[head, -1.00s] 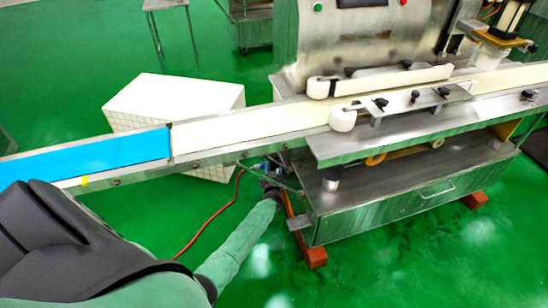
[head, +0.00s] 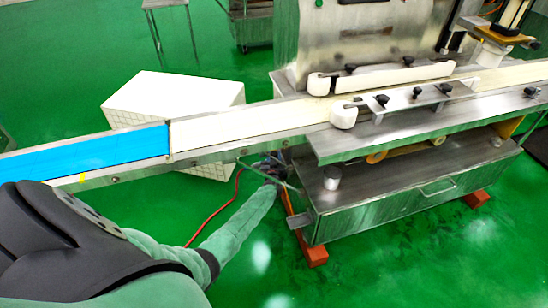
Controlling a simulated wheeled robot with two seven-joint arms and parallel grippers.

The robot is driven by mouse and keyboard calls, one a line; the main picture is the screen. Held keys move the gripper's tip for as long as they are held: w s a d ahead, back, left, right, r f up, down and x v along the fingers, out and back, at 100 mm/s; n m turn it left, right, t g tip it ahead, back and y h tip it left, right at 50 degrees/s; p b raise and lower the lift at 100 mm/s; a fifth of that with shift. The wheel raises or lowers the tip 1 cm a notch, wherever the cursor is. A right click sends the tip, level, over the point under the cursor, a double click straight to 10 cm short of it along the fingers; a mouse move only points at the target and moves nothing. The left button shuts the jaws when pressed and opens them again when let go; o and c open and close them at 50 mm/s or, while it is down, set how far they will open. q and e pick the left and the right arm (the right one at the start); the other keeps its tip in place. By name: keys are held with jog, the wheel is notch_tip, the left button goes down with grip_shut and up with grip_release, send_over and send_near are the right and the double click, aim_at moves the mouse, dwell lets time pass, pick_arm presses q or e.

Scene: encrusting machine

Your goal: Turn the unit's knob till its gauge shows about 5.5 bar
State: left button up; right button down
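My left arm reaches from the lower left to the air unit under the conveyor, at the left end of the machine's base. My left gripper (head: 270,168) is a small dark shape at that spot, just below the conveyor's side rail. It covers most of the unit, so the knob and the gauge cannot be made out and no pressure can be read. Whether the fingers are open or shut, or touch the knob, is too small to tell. My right gripper is not in view.
The encrusting machine's steel base (head: 400,195) stands right of the gripper on orange feet (head: 316,256). The conveyor belt (head: 240,124) passes overhead. A red hose (head: 215,217) runs along the floor beside my arm. A white box (head: 175,97) stands behind. Green floor is clear in front.

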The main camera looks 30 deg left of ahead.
pick_arm(q)
jog(key=shift+a+m+t+h+b, duration=0.2)
jog(key=shift+m+t+h+b, duration=0.15)
jog(key=shift+m+h, duration=0.3)
jog(key=shift+f+m+t+h+b, duration=0.2)
jog(key=shift+m+t+h+b, duration=0.4)
jog(key=shift+h, duration=0.45)
jog(key=shift+a+m+h+b, duration=0.2)
jog(key=shift+m+h+b, duration=0.55)
jog(key=shift+h+b, duration=0.45)
jog(key=shift+r+b, duration=0.1)
jog(key=shift+b, duration=0.3)
jog(key=shift+r+m+t+h+b, duration=0.1)
jog(key=shift+m+t+h+b, duration=0.25)
jog(key=shift+h, duration=0.35)
jog(key=shift+s, duration=0.1)
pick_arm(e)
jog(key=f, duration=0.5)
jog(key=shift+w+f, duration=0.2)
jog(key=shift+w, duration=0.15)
